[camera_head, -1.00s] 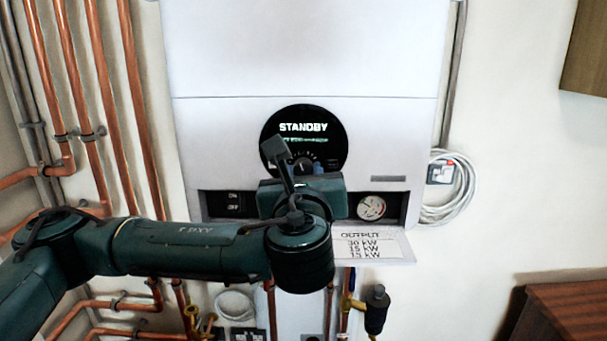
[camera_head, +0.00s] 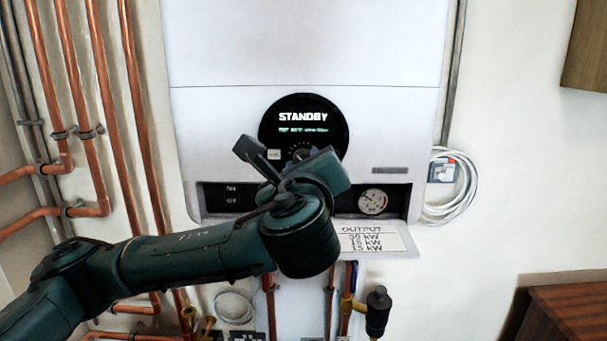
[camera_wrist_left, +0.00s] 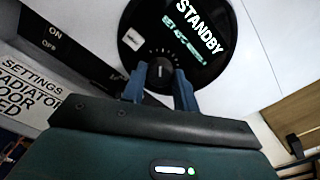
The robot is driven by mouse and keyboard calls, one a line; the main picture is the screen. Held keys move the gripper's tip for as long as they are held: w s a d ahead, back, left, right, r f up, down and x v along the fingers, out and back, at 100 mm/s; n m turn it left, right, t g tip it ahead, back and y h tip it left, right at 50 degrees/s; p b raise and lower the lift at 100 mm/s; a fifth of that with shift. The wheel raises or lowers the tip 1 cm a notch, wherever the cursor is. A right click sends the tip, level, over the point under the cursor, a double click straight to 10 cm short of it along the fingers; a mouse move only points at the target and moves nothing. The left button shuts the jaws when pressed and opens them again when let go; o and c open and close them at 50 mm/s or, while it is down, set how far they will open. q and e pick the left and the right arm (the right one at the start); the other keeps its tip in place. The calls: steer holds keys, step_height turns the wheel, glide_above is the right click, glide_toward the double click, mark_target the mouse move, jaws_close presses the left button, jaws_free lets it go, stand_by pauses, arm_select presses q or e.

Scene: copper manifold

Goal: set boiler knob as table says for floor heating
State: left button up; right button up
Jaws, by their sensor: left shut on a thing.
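The boiler (camera_head: 300,70) hangs on the wall, with a round black display (camera_head: 335,125) reading STANDBY over a smaller blurred green line. The knob (camera_wrist_left: 160,72) sits low in the display inside a ring of tick marks. My left gripper (camera_wrist_left: 161,82) is shut on the knob, a blue finger on each side. In the head view my wrist hides most of the knob. The settings card (camera_head: 375,240) sticks out below the panel; its OUTPUT column shows kW values, too blurred to trust. The wrist view shows its words SETTINGS and RADIATOR, partly cut off. My right gripper is not in view.
An ON/OFF switch (camera_head: 230,196) is left of my wrist and a pressure gauge (camera_head: 373,202) right of it. Copper pipes (camera_head: 100,110) run along the left wall. A coiled cable (camera_head: 450,185) hangs at right. A wooden cabinet (camera_head: 565,320) stands at lower right.

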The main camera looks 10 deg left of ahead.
arm_select(q)
steer(key=n+b, duration=0.2)
steer(key=n, duration=0.3)
steer(key=shift+f+n, duration=0.1)
steer(key=shift+n, duration=0.2)
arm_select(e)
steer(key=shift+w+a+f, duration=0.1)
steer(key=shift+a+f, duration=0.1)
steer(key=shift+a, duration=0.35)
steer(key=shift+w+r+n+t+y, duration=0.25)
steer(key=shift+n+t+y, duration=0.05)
arm_select(q)
steer(key=o, duration=0.7)
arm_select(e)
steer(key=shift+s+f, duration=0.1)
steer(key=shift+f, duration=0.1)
